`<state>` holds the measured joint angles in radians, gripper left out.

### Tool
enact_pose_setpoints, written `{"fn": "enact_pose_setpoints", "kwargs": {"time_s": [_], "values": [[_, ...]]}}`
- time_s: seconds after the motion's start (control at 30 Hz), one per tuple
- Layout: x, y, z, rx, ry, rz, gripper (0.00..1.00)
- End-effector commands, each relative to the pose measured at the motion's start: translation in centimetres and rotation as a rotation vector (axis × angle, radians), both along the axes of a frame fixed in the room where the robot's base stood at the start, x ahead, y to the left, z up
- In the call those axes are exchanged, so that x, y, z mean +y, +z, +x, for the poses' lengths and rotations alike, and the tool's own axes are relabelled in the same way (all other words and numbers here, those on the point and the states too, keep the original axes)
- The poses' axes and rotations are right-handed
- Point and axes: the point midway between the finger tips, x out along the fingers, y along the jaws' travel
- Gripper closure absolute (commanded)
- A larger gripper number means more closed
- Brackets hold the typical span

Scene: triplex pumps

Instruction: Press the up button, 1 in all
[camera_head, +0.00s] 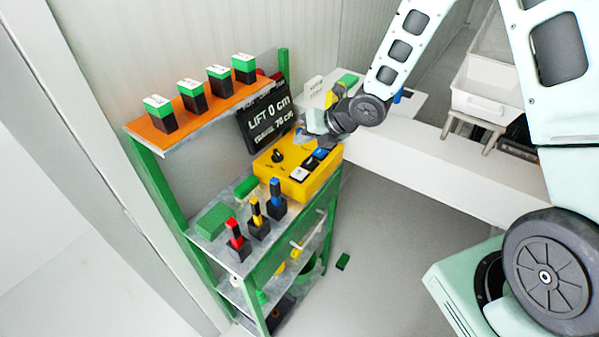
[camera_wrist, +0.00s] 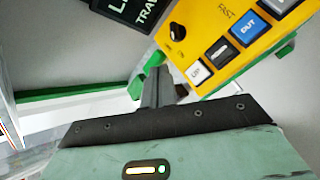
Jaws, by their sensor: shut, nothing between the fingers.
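The yellow control box (camera_head: 318,183) stands on the green-framed shelf, and part of it shows in the wrist view (camera_wrist: 203,12). There the white up button (camera_wrist: 197,73) is at the near end of a row, beside a black button (camera_wrist: 218,52) and a blue "OUT" button (camera_wrist: 247,30). My gripper (camera_head: 304,136) is at the far end of the box. In the wrist view its shut fingers (camera_wrist: 158,82) appear left of the up button, apart from it in the picture, with nothing held.
A black knob (camera_wrist: 177,32) is on the box, and a lift display (camera_head: 268,121) stands behind it. Red, yellow and blue handled objects (camera_head: 257,215) stand in front. An orange upper shelf (camera_head: 205,118) carries several green-topped blocks. A white bench (camera_head: 440,155) lies to the right.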

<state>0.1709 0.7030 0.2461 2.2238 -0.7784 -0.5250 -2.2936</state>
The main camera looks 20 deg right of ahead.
Motion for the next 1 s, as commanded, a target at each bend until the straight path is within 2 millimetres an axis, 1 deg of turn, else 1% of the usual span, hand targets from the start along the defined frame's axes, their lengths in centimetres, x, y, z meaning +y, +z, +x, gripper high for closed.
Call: {"fn": "enact_pose_setpoints", "kwargs": {"time_s": [0.03, 0.5, 0.7, 1.0], "values": [[0.0, -0.7, 0.0, 0.002, -0.001, 0.001, 1.00], [0.0, -7.1, 0.0, 0.001, -0.001, 0.000, 1.00], [0.0, -8.2, 0.0, 0.000, 0.000, 0.000, 1.00], [0.0, -8.3, 0.0, 0.000, -0.001, 0.001, 1.00]]}}
